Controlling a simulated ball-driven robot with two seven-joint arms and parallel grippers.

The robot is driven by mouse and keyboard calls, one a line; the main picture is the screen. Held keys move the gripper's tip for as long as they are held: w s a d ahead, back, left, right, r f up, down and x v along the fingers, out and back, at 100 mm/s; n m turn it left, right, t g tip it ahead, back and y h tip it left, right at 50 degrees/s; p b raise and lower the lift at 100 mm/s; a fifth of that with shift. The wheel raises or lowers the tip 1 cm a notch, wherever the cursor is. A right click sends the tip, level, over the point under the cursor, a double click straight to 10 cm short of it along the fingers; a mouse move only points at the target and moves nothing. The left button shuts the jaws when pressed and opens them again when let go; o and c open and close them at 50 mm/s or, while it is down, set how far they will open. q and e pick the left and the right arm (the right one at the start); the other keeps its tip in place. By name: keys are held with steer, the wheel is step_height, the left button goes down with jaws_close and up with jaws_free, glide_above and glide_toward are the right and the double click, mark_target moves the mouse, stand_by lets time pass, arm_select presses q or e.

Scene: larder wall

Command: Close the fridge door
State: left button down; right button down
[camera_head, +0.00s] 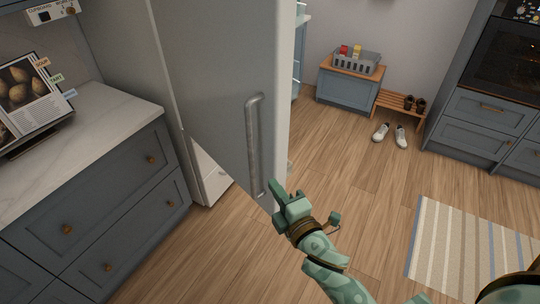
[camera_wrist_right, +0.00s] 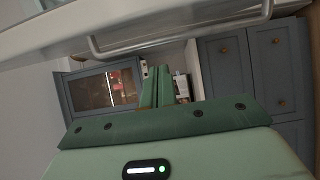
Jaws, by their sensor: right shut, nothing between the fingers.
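The fridge door (camera_head: 215,95) is a tall pale grey panel in the head view. It stands open, with a gap and a white part of the fridge (camera_head: 213,182) showing behind its lower left. Its long vertical bar handle (camera_head: 253,145) faces me. My right gripper (camera_head: 276,189) is shut and empty, at the door's lower free edge just below the handle. I cannot tell whether it touches the door. In the right wrist view, the shut green fingers (camera_wrist_right: 160,90) point away from me below the handle (camera_wrist_right: 180,45). My left gripper is not in view.
A blue drawer counter (camera_head: 100,215) with a marble top and a propped book (camera_head: 30,100) stands at left. A bench with a grey crate (camera_head: 358,64), shoes (camera_head: 390,134) and an oven unit (camera_head: 500,75) are at the back right. The wooden floor is clear up to a striped rug (camera_head: 470,250).

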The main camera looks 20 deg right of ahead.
mark_target(272, 157)
steer(key=w, duration=0.8)
steer(key=shift+w+a+f, duration=0.1)
steer(key=shift+w+a, duration=0.15)
steer(key=shift+a, duration=0.1)
steer(key=shift+w+d, duration=0.6)
steer(key=shift+d, duration=0.35)
steer(key=shift+w+d, duration=0.55)
steer(key=shift+d, duration=0.35)
